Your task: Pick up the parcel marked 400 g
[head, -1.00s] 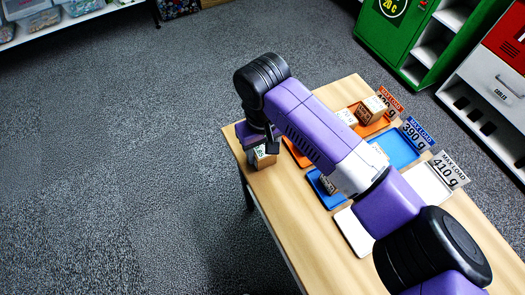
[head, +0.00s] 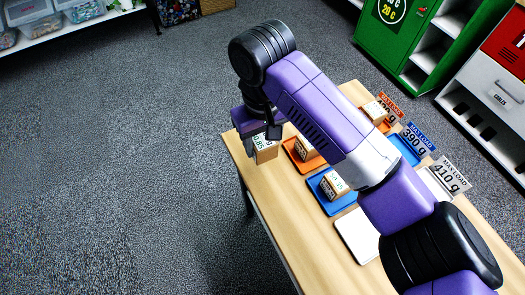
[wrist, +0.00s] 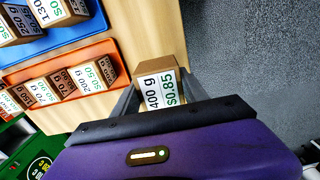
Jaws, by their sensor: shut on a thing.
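The parcel marked 400 g (wrist: 158,86) is a small brown box with a white label reading 400 g and $0.85 in the wrist view. My gripper (wrist: 158,98) is shut on it, with a finger on each side. In the head view the parcel (head: 265,152) shows below my gripper (head: 258,140) near the table's far left corner. Whether its underside touches the table cannot be told.
The wooden table (head: 262,200) bears an orange tray (head: 290,150) and a blue tray (head: 318,186) with parcels, and a white tray (head: 358,236). Load signs, such as the 390 g sign (head: 416,140), stand along the right edge. A green cabinet (head: 405,45) stands beyond. Grey floor lies left.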

